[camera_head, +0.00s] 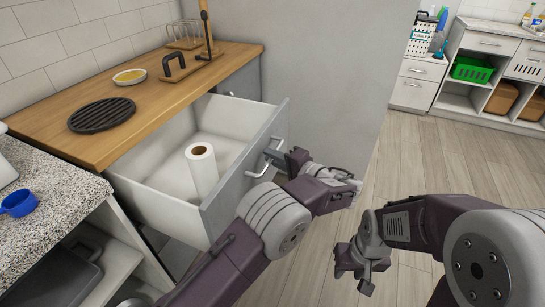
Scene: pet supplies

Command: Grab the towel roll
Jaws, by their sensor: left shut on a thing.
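The white towel roll (203,178) stands upright inside the open drawer (150,193), its brown core facing up. The drawer is pulled well out from under the wooden counter. My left gripper (284,157) is at the drawer's front, shut on the drawer handle (258,165), to the right of the roll and apart from it. My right gripper (356,268) hangs over the floor at lower right, away from the drawer and touching nothing I can see. Its finger gap is unclear.
The wooden counter (140,100) holds a dark round trivet (102,115), a small bowl (129,76) and a wooden stand. A speckled counter (50,205) with a blue scoop (18,203) is at left. A grey wall panel stands behind the drawer. Floor at right is clear.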

